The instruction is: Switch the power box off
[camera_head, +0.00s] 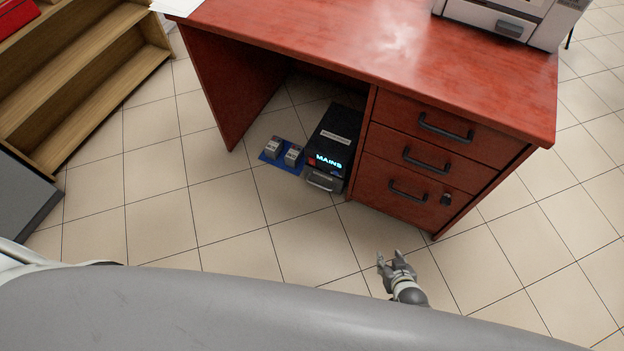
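The power box (334,143) is a black box standing on the floor under the red desk, against the left side of the drawer unit. Its front carries a lit cyan "MAINS" label, a small red part beside it and a grey handle-like bar low down. Whether that bar is up or down I cannot tell. My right gripper (389,256) is open and empty, low in the view, in front of the drawers and nearer to me than the box. It is apart from the box. My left gripper is not in view.
The red desk (330,32) overhangs the box, with drawers (420,158) to its right. A blue mat (269,161) with two small grey blocks lies left of the box. A wooden shelf (90,80) stands at left. The tiled floor in front is clear.

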